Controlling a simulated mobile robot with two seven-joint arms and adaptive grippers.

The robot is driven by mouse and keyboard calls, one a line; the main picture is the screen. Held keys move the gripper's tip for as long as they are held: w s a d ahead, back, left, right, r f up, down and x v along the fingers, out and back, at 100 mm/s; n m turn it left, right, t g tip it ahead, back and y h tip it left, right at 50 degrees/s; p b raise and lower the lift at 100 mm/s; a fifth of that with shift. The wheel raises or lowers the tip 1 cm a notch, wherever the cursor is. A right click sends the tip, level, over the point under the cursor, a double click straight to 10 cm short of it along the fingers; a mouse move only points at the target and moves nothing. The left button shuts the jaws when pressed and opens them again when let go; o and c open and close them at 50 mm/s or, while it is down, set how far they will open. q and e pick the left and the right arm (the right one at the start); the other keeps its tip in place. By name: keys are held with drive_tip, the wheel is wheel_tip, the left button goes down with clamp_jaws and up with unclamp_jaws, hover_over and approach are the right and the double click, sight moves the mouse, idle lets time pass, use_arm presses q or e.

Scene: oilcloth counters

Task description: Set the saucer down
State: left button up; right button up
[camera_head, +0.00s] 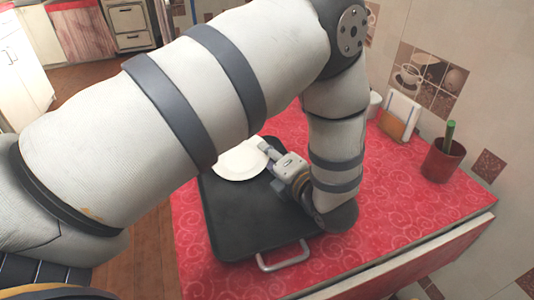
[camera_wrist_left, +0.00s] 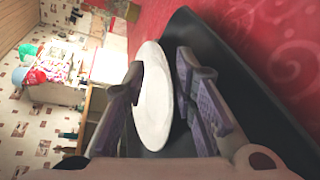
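The white saucer (camera_head: 241,160) lies at the far left part of a black tray (camera_head: 232,226), face up, and looks to rest on it. In the left wrist view, the saucer (camera_wrist_left: 153,97) shows as a narrow white oval. My left gripper (camera_head: 268,158) is at the saucer's right side, low over the tray. Its fingers (camera_wrist_left: 160,88) stand well apart in the left wrist view, with the saucer showing between them and not clamped. Any light contact with the rim cannot be told. My right gripper is not in view.
The tray has a metal handle (camera_head: 284,257) and lies on a red patterned counter (camera_head: 395,212). A dark red pot (camera_head: 443,160) and a napkin holder (camera_head: 398,116) stand toward the wall. The tray's near part is bare.

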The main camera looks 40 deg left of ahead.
use_arm(q)
drive_tip(key=v, duration=1)
drive_tip(key=shift+s+d, duration=0.15)
drive_tip(key=shift+d, duration=0.1)
drive_tip(key=shift+s, duration=0.1)
